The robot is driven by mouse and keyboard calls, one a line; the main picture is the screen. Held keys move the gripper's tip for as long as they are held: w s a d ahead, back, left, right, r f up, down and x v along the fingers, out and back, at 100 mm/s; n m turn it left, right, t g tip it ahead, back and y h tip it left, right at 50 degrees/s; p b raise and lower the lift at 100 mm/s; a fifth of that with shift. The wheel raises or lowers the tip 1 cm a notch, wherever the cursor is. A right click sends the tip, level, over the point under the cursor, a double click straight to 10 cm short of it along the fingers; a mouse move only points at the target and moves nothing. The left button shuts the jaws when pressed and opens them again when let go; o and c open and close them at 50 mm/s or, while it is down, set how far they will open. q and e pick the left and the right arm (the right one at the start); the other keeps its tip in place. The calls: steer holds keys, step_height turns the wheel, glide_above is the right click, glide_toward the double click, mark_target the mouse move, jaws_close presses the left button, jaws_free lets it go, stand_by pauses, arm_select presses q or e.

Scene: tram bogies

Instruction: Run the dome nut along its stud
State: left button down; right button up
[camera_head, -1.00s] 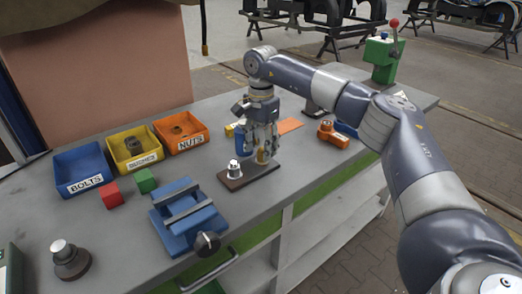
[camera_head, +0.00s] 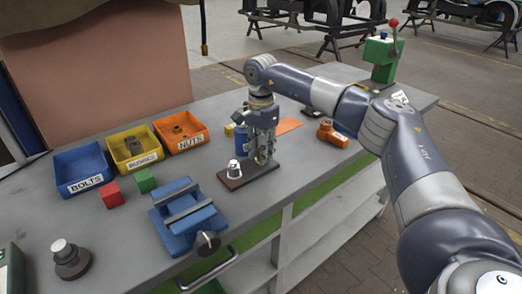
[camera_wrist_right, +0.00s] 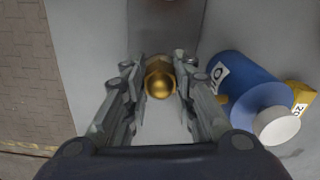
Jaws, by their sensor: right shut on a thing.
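The brass dome nut (camera_wrist_right: 159,80) shows in the right wrist view, its hex sides between my two fingertips. My right gripper (camera_wrist_right: 160,82) is shut on it; it also shows in the head view (camera_head: 263,160), pointing down over the right part of a dark base plate (camera_head: 234,183). The stud is hidden under the nut and fingers, so I cannot see how far along it the nut sits. A silver domed piece (camera_head: 234,168) stands on the left part of the plate. My left gripper is not in view.
A blue vise (camera_head: 186,218) stands left of the plate, near the bench's front edge. Bins for bolts (camera_head: 83,188) and nuts (camera_head: 205,142) stand behind it. An orange tool (camera_head: 332,134) lies to the right.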

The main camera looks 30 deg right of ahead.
steer(key=m+p, duration=0.2)
steer(key=m, duration=0.1)
steer(key=shift+r+m, duration=0.1)
steer(key=shift+m, duration=0.2)
steer(key=m+p, duration=0.2)
steer(key=m, duration=0.3)
steer(key=shift+w+m, duration=0.15)
steer(key=shift+m, duration=0.15)
steer(key=m+p, duration=0.2)
steer(key=m, duration=0.3)
steer(key=shift+w+d, duration=0.1)
steer(key=m+p, duration=0.1)
steer(key=m, duration=0.4)
steer(key=shift+d+r+m, duration=0.1)
steer(key=shift+m, duration=0.3)
steer(key=m+p, duration=0.2)
steer(key=m, duration=0.3)
steer(key=shift+w+d, duration=0.1)
steer(key=shift+w, duration=0.05)
steer(key=m+p, duration=0.1)
steer(key=m, duration=0.4)
steer(key=shift+r, duration=0.1)
steer(key=m+p, duration=0.2)
steer(key=m, duration=0.2)
steer(key=shift+m+p, duration=0.8)
steer(key=shift+m, duration=1.4)
